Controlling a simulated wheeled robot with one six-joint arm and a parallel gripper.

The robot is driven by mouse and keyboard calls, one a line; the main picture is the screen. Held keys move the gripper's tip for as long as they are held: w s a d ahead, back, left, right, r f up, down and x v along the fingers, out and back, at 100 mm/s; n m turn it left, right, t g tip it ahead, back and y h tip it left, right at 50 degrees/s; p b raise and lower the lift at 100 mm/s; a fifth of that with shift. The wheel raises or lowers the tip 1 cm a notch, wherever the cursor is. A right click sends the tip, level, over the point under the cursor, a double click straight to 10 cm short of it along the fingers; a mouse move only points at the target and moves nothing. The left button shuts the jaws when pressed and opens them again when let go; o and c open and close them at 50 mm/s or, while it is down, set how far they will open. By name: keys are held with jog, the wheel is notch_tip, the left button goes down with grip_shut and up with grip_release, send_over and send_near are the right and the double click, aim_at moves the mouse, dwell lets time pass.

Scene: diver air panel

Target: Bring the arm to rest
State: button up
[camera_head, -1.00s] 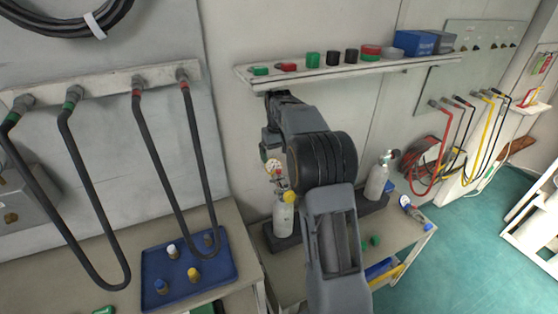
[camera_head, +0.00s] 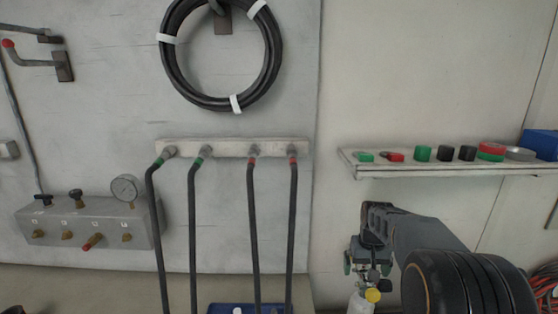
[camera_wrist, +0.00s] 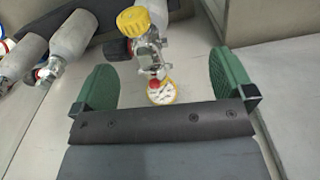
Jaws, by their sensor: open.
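My gripper (camera_head: 367,270) hangs from my bent arm below the wall shelf, in the lower right of the head view. In the wrist view its two green fingers (camera_wrist: 163,68) stand wide apart with nothing held between them. A grey cylinder (camera_wrist: 150,8) with a metal valve, a red part and a yellow-rimmed gauge (camera_wrist: 162,91) shows between and beyond the fingers; I cannot tell how far away it is. In the head view a cylinder top with a yellow knob (camera_head: 373,295) shows just below my gripper, its lower part cut off.
The shelf (camera_head: 450,172) holds green, red and black small parts and a blue box (camera_head: 541,144). To the left are a hose rack (camera_head: 230,148) with hanging black hoses, a coiled hose (camera_head: 172,62) and a valve block with a gauge (camera_head: 125,190). More cylinders (camera_wrist: 72,62) lie at the wrist view's left.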

jog(key=s+a+r+t, duration=0.2)
jog(key=s+a, duration=0.2)
jog(key=s, duration=0.6)
jog(key=s+a+r+n+t, duration=0.1)
jog(key=s+a+r+t, duration=0.1)
jog(key=s, duration=0.8)
jog(key=shift+a+r, duration=0.5)
jog(key=shift+a, duration=0.65)
jog(key=shift+w, duration=0.1)
